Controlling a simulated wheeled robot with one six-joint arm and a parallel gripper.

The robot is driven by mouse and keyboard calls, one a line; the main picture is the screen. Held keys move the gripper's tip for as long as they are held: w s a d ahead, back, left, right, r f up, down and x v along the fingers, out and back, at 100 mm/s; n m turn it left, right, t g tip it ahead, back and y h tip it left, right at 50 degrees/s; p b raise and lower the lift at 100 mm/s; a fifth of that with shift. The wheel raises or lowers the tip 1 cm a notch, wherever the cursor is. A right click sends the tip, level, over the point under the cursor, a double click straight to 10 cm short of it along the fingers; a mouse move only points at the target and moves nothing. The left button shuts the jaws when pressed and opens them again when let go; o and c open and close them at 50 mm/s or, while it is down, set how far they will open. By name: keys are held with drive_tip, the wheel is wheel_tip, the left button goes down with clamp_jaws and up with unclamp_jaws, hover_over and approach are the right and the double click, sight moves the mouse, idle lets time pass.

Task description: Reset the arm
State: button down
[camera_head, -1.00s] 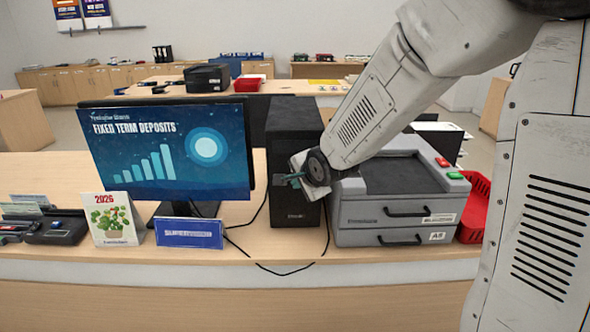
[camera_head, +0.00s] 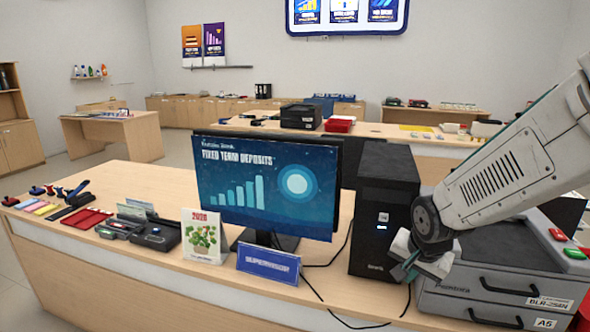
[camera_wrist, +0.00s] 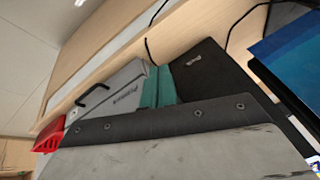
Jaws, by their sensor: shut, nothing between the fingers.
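My gripper (camera_head: 408,272) hangs in front of the black computer tower (camera_head: 385,215) and the left end of the grey drawer unit (camera_head: 470,292) in the head view. Its teal fingers are together with nothing between them. In the wrist view the teal fingers (camera_wrist: 158,88) show close together, with the grey drawer unit (camera_wrist: 112,98) to their left and the black tower (camera_wrist: 212,72) to their right. I cannot tell whether the gripper touches either one. My arm reaches in from the right, bent down toward the counter.
A monitor (camera_head: 265,185), a blue supervisor sign (camera_head: 268,263) and a 2026 calendar (camera_head: 203,237) stand left of the tower. Cables run along the counter. A red tray (camera_head: 82,221) and stationery lie at far left. The counter's front left edge (camera_head: 120,255) is clear.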

drive_tip(key=s+r+n+g, duration=0.1)
drive_tip(key=s+r+n, duration=0.3)
drive_tip(key=s, duration=0.8)
drive_tip(key=s+r+n+g, duration=0.2)
drive_tip(key=s+r, duration=0.6)
drive_tip(key=s, duration=0.5)
drive_tip(key=shift+s+d+r+n, duration=0.2)
drive_tip(key=shift+d+n, duration=0.25)
drive_tip(key=shift+n, duration=0.45)
drive_tip(key=shift+d, duration=0.1)
